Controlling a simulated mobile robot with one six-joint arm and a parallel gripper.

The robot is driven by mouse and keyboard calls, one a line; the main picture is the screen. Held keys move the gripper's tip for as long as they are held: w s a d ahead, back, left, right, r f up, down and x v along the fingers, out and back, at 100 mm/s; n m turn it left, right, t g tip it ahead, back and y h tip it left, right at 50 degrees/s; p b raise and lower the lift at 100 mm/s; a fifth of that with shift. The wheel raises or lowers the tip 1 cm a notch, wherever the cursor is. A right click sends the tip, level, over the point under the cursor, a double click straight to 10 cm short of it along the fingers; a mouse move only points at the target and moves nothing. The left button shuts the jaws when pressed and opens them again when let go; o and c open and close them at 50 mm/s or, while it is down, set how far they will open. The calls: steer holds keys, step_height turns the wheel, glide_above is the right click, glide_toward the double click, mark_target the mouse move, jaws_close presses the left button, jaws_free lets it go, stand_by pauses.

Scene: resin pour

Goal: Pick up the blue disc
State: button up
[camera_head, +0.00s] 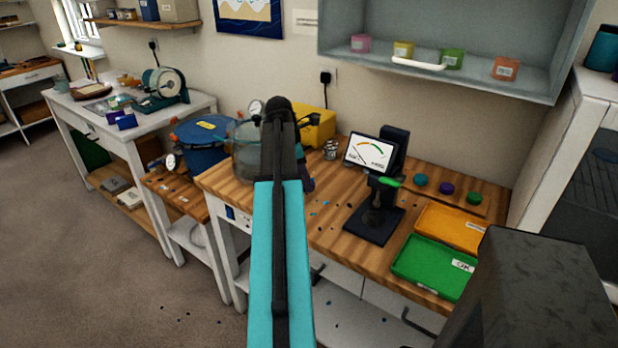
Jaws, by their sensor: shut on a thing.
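A blue, slightly teal disc (420,180) sits on a wooden board at the back right of the workbench. It is leftmost in a row with a purple disc (446,188) and a green disc (474,198). My turquoise and black arm rises through the middle of the view, well to the left of this row. The gripper's jaws are hidden behind the arm, and so is anything between them. No part of the arm touches the blue disc on the board.
A black stand (376,215) with a gauge screen (369,152) stands left of the discs. An orange tray (450,228) and a green tray (433,268) lie in front. A clear chamber (247,150) is behind my arm. A grey cabinet (450,75) hangs above. Small bits lie scattered mid-bench.

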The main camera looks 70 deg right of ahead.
steer(key=a, duration=0.4)
steer(key=a+b, duration=0.1)
steer(key=a, duration=0.3)
steer(key=a+r, duration=0.1)
steer(key=a, duration=0.4)
steer(key=shift+s+a+r+b, duration=0.1)
steer(key=shift+s+b, duration=0.2)
steer(key=shift+w, duration=0.1)
